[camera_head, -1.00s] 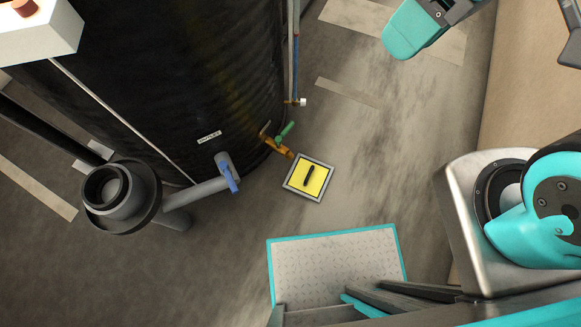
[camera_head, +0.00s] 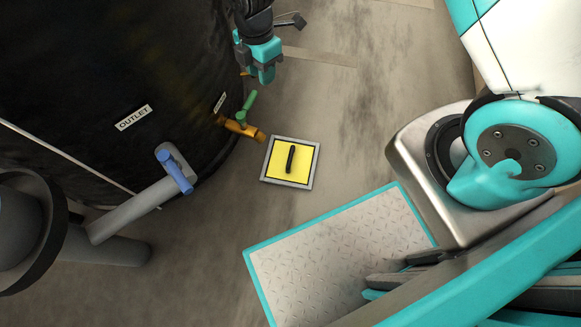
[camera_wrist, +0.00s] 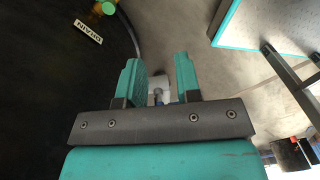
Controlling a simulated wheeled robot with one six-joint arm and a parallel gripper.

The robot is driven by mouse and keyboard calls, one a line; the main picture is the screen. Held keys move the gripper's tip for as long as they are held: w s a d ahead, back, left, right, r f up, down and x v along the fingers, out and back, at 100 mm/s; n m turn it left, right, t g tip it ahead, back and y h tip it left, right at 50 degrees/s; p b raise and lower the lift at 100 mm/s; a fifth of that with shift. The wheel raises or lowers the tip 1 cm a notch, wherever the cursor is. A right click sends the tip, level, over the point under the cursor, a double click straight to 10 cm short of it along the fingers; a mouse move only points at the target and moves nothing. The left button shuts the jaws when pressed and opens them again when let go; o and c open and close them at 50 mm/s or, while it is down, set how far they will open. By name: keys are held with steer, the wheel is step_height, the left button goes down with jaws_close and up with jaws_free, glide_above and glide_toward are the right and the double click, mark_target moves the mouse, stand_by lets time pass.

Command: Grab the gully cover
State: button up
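The gully cover (camera_head: 291,162) is a yellow square plate with a black bar handle, set in a grey frame in the floor. It lies in the middle of the head view, right of the black tank's taps. My gripper (camera_head: 264,78) is in the upper middle of the head view, beside the tank and apart from the cover. The wrist view shows its two teal fingers (camera_wrist: 158,72) spread, with nothing held between them. The cover does not show in the wrist view.
A black tank (camera_head: 90,70) stands at left with a blue-handled outlet pipe (camera_head: 175,171) and a brass tap with a green handle (camera_head: 247,108) close to the cover. A teal-edged tread plate (camera_head: 335,255) is below right. Bare floor (camera_head: 385,110) lies right of the cover.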

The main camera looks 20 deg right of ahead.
mark_target(290, 155)
steer(key=d+f+n+b, duration=0.1)
steer(key=f+b, duration=0.4)
steer(key=f, duration=0.8)
steer(key=s+d+f+n+h+b, duration=0.1)
steer(key=f+b, duration=0.4)
steer(key=f, duration=0.9)
steer(key=s+d+f+n+h+b, duration=0.1)
steer(key=d+f+n+b, duration=0.2)
steer(key=f, duration=1.1)
steer(key=shift+s+n+b, duration=0.25)
steer(key=shift+n+b, duration=0.75)
steer(key=shift+b, duration=0.4)
steer(key=f+b, duration=0.1)
steer(key=f, duration=0.1)
steer(key=f+b, duration=0.2)
steer(key=d+f+b, duration=0.1)
steer(key=f, duration=0.1)
steer(key=shift+s, duration=0.3)
steer(key=shift+r, duration=0.15)
jaws_close()
